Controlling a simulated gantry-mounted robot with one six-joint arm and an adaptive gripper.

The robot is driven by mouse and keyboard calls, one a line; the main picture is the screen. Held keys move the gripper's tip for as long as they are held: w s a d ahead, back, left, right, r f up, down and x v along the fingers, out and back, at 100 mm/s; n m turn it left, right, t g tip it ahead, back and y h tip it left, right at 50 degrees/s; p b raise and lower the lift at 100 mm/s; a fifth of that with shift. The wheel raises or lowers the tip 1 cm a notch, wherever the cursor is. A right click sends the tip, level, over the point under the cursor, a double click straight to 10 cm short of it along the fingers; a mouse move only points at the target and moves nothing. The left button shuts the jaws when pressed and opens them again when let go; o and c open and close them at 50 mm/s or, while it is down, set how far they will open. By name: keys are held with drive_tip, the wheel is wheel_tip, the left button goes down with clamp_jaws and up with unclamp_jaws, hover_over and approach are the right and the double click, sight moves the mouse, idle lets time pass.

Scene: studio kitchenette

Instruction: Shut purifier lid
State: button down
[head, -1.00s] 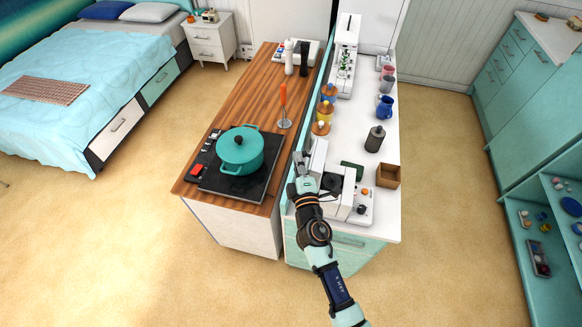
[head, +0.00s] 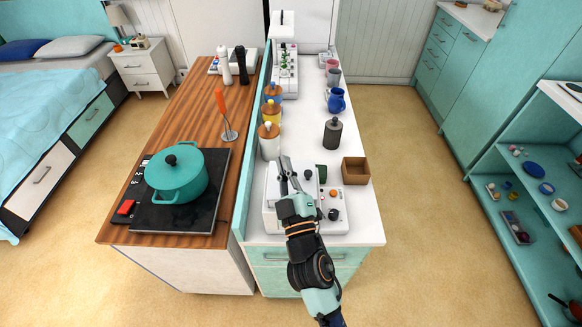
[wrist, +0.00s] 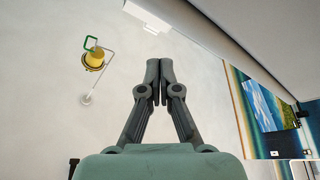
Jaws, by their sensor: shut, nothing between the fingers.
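The white purifier (head: 330,222) stands at the near end of the white counter, with an orange knob and a dark knob on its right part. Its white lid (head: 272,188) looks lowered over the body on the left side in the head view; my gripper covers part of it, so I cannot tell if it is fully seated. My gripper (head: 286,172) is over the lid, shut and empty, fingers pointing away toward the back. Whether it touches the lid is unclear. In the wrist view the shut fingertips (wrist: 160,78) show against the ceiling, with no purifier visible.
Lidded jars (head: 269,140) stand just behind the purifier, a dark grey bottle (head: 332,133) and brown box (head: 356,170) behind right. A teal pot (head: 177,174) sits on the hob across a low teal divider (head: 239,213). The counter's front right corner is clear.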

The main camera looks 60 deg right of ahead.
drive_tip(key=shift+s+d+f, duration=0.1)
drive_tip(key=shift+s+f, duration=0.05)
drive_tip(key=shift+s, duration=0.15)
idle(0.4)
drive_tip(key=shift+s+a+r+p, duration=0.15)
drive_tip(key=shift+a+r+p, duration=0.2)
drive_tip(key=shift+a+r, duration=0.2)
drive_tip(key=shift+s+a+r+p, duration=0.15)
drive_tip(key=shift+a+r+p, duration=0.25)
drive_tip(key=shift+r, duration=0.25)
drive_tip(key=w+a+b+v, duration=0.1)
drive_tip(key=b+v, duration=0.2)
drive_tip(key=v, duration=0.4)
drive_tip(key=shift+a, duration=0.3)
drive_tip(key=shift+f, duration=0.1)
